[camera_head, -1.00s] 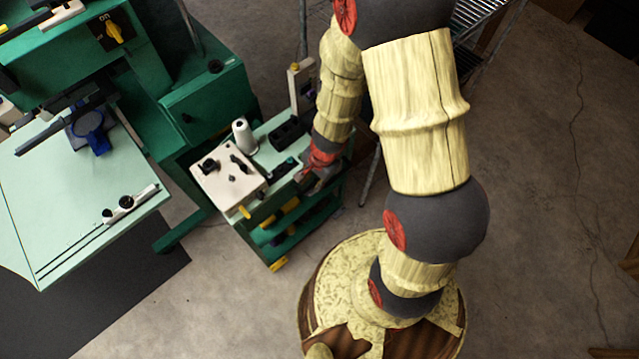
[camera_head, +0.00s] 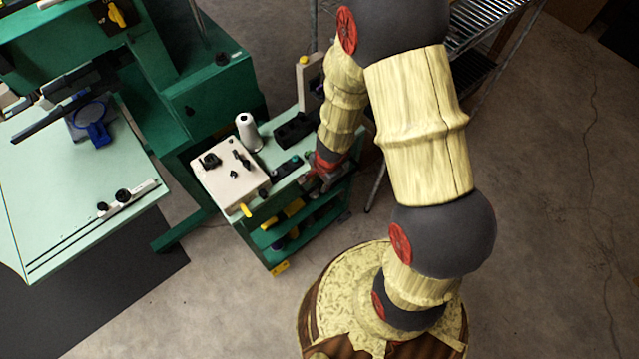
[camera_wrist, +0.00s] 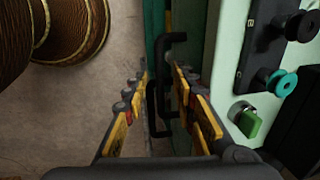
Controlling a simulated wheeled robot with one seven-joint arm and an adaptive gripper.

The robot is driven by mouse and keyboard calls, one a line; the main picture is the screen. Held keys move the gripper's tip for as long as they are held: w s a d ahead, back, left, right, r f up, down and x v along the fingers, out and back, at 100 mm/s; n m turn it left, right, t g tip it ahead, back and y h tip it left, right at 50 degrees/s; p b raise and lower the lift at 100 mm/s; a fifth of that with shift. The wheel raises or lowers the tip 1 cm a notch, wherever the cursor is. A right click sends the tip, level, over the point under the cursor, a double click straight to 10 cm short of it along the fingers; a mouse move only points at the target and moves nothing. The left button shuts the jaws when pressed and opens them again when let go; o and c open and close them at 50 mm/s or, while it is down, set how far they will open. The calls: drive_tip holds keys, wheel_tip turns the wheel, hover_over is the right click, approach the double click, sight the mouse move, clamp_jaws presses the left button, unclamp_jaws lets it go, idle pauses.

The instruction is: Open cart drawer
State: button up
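The green cart (camera_head: 282,260) stands at the centre of the head view, with a pale top and open lower shelves. In the wrist view a black bar handle (camera_wrist: 160,85) stands out from the cart's green front (camera_wrist: 192,40). My gripper (camera_wrist: 160,92) is open, with its yellow and black fingers on either side of the handle; I cannot tell whether they touch it. In the head view my gripper (camera_head: 322,178) is at the cart's front right edge, and the handle is hidden there. I cannot make out any gap at the drawer.
A white box (camera_head: 228,178) and a white thread cone (camera_head: 246,130) stand on the cart top. A green padlock (camera_wrist: 247,121) and teal knobs (camera_wrist: 283,84) lie near the handle. A green machine table (camera_head: 60,190) is at left; a wire shelf (camera_head: 480,30) is behind.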

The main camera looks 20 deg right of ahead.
drive_tip(key=shift+c, duration=1.2)
drive_tip(key=c, duration=0.4)
clamp_jaws()
